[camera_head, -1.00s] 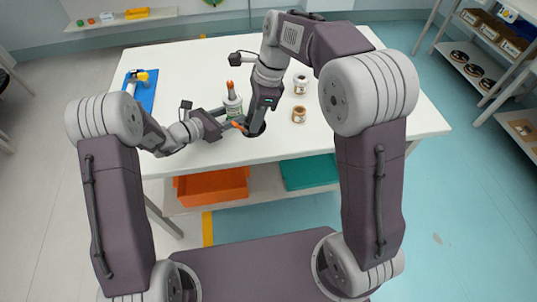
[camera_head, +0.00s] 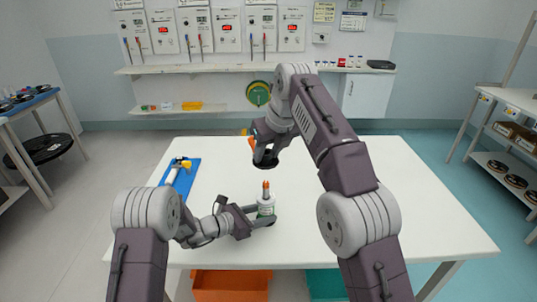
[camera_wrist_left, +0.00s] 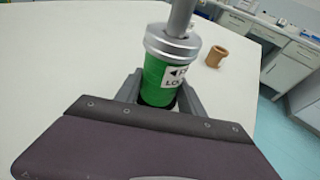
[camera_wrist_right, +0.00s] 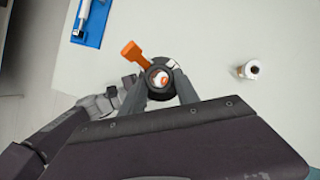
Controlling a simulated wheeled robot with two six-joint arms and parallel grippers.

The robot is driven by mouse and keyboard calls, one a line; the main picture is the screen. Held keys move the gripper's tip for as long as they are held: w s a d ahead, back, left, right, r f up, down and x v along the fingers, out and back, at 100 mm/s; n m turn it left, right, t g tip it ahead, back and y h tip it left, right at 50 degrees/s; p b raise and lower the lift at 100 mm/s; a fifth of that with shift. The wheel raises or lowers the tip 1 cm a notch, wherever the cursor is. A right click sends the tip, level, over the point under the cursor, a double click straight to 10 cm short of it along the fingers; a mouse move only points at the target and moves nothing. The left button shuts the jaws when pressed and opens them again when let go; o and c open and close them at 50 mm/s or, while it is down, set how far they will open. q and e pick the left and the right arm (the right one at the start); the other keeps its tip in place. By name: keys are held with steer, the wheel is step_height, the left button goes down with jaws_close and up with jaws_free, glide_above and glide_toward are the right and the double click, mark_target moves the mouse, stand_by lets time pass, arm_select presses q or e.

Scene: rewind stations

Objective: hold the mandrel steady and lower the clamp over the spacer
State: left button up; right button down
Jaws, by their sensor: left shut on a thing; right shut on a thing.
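The mandrel (camera_head: 266,206) stands upright on the white table, with an orange tip on top. The left wrist view shows its grey rod (camera_wrist_left: 180,18) above a silver collar (camera_wrist_left: 172,42) and a labelled green body (camera_wrist_left: 160,78). I cannot tell whether that collar is the spacer. My left gripper (camera_head: 260,217) is shut on the mandrel, low down. My right gripper (camera_head: 268,150) is shut on the clamp (camera_head: 265,162), a black ring with an orange lever (camera_wrist_right: 131,52), and holds it above the mandrel, apart from it. The right wrist view shows the orange tip through the ring.
A blue mat (camera_head: 182,176) with a white and yellow tool lies at the table's left.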

glide_above(268, 189)
steer(key=shift+s+f, duration=0.1)
steer(key=shift+f, duration=2.75)
steer(key=shift+f, duration=0.7)
steer(key=shift+f, duration=0.95)
steer(key=shift+f, duration=2.05)
steer(key=c, duration=0.8)
jaws_free()
steer(key=shift+c, duration=0.2)
steer(key=v, duration=1.2)
steer(key=shift+f, duration=0.1)
